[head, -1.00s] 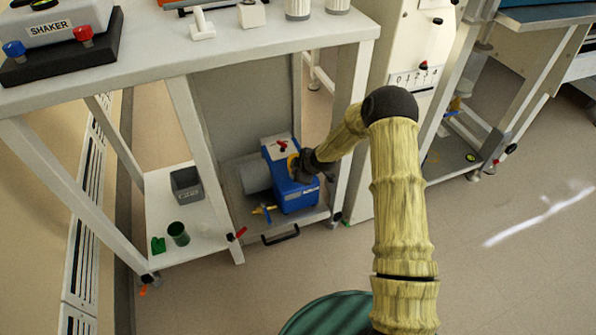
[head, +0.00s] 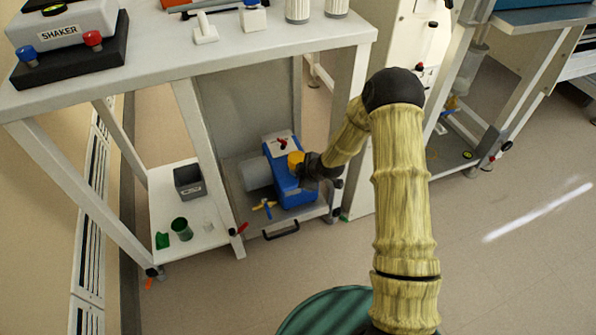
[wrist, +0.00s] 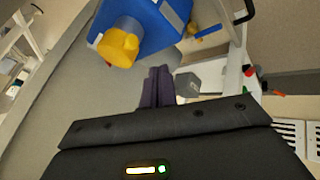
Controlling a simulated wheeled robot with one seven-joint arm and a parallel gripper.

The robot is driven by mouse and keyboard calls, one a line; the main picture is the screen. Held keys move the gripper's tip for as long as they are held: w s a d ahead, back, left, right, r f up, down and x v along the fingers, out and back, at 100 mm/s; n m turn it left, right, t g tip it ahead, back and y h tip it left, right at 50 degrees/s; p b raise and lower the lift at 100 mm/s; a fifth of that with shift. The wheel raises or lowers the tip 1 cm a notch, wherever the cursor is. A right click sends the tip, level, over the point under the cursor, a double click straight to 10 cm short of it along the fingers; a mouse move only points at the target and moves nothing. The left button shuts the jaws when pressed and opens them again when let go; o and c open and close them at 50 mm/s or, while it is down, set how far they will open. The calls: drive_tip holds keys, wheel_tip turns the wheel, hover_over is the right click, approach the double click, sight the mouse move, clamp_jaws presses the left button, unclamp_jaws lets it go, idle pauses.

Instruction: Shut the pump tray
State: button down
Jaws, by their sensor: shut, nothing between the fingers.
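The pump tray (head: 252,228) is a grey shelf low under the white bench, with a black bar handle (head: 281,230) at its front edge. The blue pump (head: 297,190) with a grey motor cylinder (head: 256,173) stands on it. Its yellow cap (head: 295,159) also shows in the wrist view (wrist: 118,48). My gripper is beside the pump in the head view, its fingers largely hidden by my wrist. In the wrist view my gripper (wrist: 158,75) is shut and empty, near the pump. The handle shows at the top of the wrist view (wrist: 243,10).
A white shelf (head: 205,238) left of the tray holds a grey bin (head: 188,181), a green cup (head: 181,229) and a green piece. Bench legs (head: 212,150) flank the tray. The floor in front (head: 200,290) is clear.

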drive_tip(key=shift+p+v, duration=0.6)
drive_tip(key=shift+v, duration=1.9)
drive_tip(key=s+d+r+m+g+h, duration=0.2)
drive_tip(key=s+d+r+m, duration=0.2)
drive_tip(key=s+r+m, duration=0.55)
drive_tip(key=s+d+r+m+g+h, duration=0.15)
drive_tip(key=s+d+r+m, duration=0.4)
drive_tip(key=s+r, duration=0.7)
drive_tip(key=w+a+p+v, duration=0.1)
drive_tip(key=w+p+v, duration=0.2)
drive_tip(key=p+v, duration=1.4)
drive_tip(key=w+a+r+p+v, duration=0.1)
drive_tip(key=w+p+v, duration=0.1)
drive_tip(key=p+v, duration=1.6)
drive_tip(key=shift+w+a+r+m+h+p, duration=0.2)
drive_tip(key=shift+w+a+m+h+p, duration=0.15)
drive_tip(key=shift+p, duration=0.9)
